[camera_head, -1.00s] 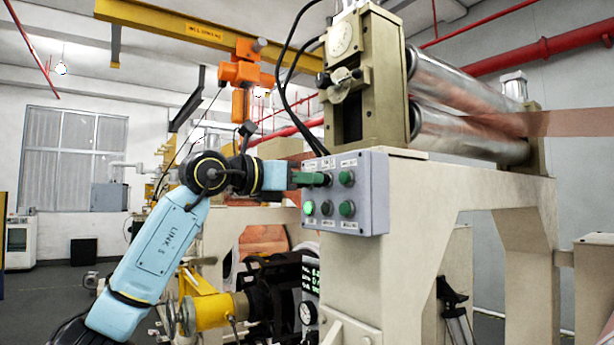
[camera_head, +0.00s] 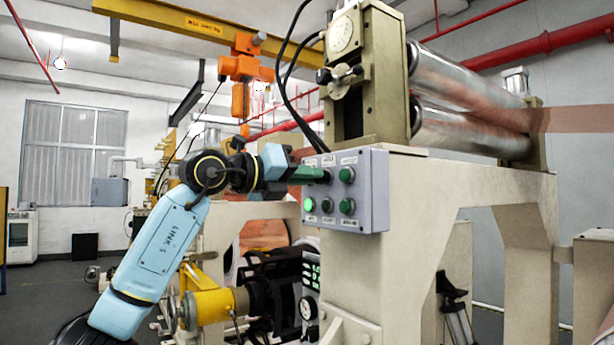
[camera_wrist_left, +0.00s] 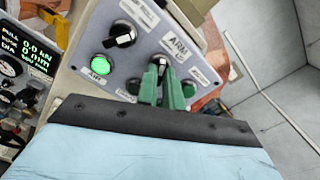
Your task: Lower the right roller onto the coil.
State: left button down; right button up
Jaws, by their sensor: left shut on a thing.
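My left gripper (camera_head: 325,175) is at the upper-left part of the grey control box (camera_head: 375,205). In the left wrist view its green fingers (camera_wrist_left: 160,84) are shut on a small switch (camera_wrist_left: 161,61) next to the "ARM" label; the fingers hide part of it. Two silver rollers, an upper one (camera_head: 460,82) and a lower one (camera_head: 465,132), lie on top of the machine at the right. I cannot tell which roller is the right one. My right gripper is not in view.
A green button (camera_wrist_left: 103,65) glows on the box beside a black rotary switch (camera_wrist_left: 122,38). A green-lettered display (camera_wrist_left: 12,62) stands left of the box. A yellow fixture (camera_head: 208,306) sits below my arm. An orange hoist (camera_head: 243,72) hangs above.

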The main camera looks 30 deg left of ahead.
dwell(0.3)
pick_arm(q)
jog(key=c, duration=1.5)
grip_release()
jog(key=shift+c, duration=0.2)
jog(key=b+v, duration=0.2)
jog(key=v, duration=1.1)
jog(key=shift+s+b, duration=0.2)
jog(key=shift+b, duration=0.15)
jog(key=shift+a, duration=0.1)
